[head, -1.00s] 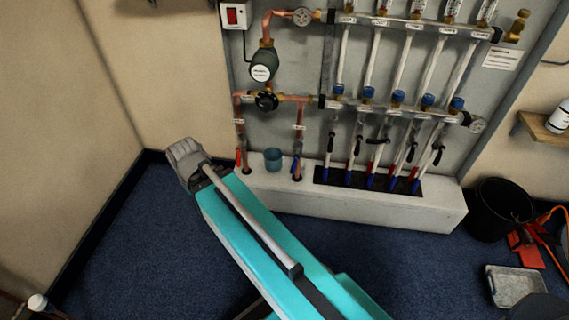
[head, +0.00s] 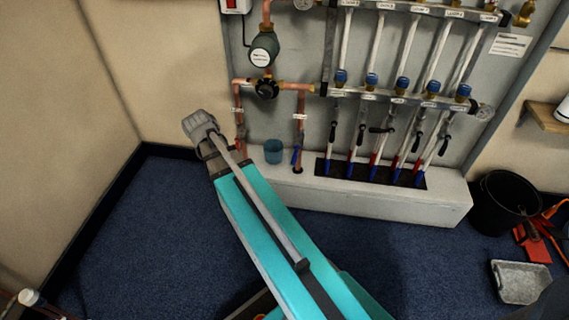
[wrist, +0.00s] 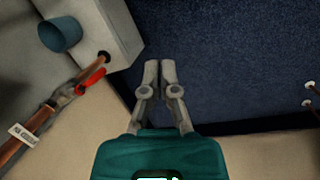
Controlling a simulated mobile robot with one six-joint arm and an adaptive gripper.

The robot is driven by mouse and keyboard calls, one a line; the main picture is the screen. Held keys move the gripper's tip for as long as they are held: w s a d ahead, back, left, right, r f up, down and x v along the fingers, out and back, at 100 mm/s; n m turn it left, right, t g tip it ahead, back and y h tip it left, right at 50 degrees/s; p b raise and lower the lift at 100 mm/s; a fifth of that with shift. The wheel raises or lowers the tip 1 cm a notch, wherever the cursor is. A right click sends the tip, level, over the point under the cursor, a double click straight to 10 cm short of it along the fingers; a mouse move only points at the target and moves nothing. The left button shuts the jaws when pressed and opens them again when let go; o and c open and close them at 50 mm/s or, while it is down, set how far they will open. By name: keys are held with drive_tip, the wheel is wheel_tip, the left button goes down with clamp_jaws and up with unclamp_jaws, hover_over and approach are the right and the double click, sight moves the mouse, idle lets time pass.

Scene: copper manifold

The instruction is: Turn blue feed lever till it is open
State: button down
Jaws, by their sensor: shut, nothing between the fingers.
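The blue feed lever (head: 295,155) sits low on the right of two copper pipes in the head view. It hangs nearly along the pipe, just above the white ledge. It does not show in the wrist view. My gripper (wrist: 160,67) is shut and empty in the wrist view, its fingertips over the blue floor. In the head view the end of my arm is left of the pipes, apart from the blue lever, and the fingers cannot be made out. A red lever (wrist: 91,81) on a copper pipe lies left of my gripper in the wrist view.
A blue cup (head: 273,152) stands on the white ledge (head: 350,202) between the two pipes; it also shows in the wrist view (wrist: 60,35). Several manifold pipes with black levers rise to the right. A black bucket (head: 503,205) is at the far right. Open carpet lies left.

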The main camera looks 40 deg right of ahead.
sight(295, 156)
drive_tip(key=w+d+f+n+g+h+b, duration=0.1)
drive_tip(key=w+d+f+n+b, duration=0.1)
drive_tip(key=d, duration=0.7)
drive_tip(key=w+d+f+n+g+h+b, duration=0.2)
drive_tip(key=w+d+n+b, duration=0.2)
drive_tip(key=d, duration=0.5)
drive_tip(key=shift+f, duration=0.2)
drive_tip(key=shift+s+d+f+b, duration=0.1)
drive_tip(key=shift+d+f+b, duration=0.05)
drive_tip(key=shift+b, duration=0.15)
drive_tip(key=s+d+f+b, duration=0.5)
drive_tip(key=d+f+b, duration=0.3)
drive_tip(key=shift+s+f, duration=0.2)
drive_tip(key=shift+f, duration=0.05)
drive_tip(key=shift+b, duration=0.3)
